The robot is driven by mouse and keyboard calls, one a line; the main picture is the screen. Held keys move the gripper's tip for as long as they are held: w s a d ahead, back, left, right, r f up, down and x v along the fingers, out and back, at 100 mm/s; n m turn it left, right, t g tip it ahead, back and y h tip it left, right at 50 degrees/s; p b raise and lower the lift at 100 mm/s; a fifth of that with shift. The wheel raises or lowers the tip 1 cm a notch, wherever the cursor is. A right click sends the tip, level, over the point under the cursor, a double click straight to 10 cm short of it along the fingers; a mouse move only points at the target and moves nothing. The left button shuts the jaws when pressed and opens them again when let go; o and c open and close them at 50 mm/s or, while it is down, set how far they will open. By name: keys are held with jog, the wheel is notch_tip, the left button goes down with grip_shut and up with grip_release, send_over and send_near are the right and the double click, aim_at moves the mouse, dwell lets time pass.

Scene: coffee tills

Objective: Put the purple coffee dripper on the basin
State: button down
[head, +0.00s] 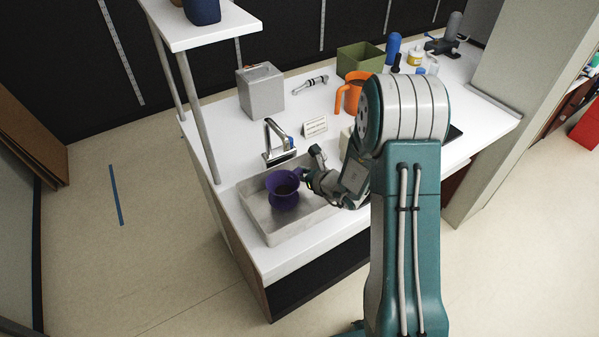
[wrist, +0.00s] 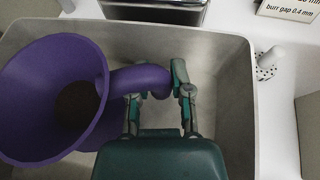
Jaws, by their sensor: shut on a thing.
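The purple coffee dripper (head: 284,188) is at the grey metal basin (head: 271,233) in the head view, inside its outline. In the wrist view the purple dripper (wrist: 95,62) shows its wide round mouth at the left, with a dark spot inside, and its handle reaching right. My gripper (wrist: 156,82) is shut on that handle; in the head view my gripper (head: 308,180) is at the dripper's right side. The basin (wrist: 226,60) lies below and around the dripper. I cannot tell whether the dripper touches the basin floor.
A chrome faucet (head: 278,137) stands behind the basin. A small sign (head: 315,126), a grey metal box (head: 261,91), an orange pitcher (head: 350,96) and a green bin (head: 360,58) stand farther back on the white counter. A shelf post (head: 199,120) rises at the left.

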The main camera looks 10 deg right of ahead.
jog(key=shift+f, duration=0.4)
jog(key=shift+s+f, duration=0.15)
jog(key=shift+f, duration=0.05)
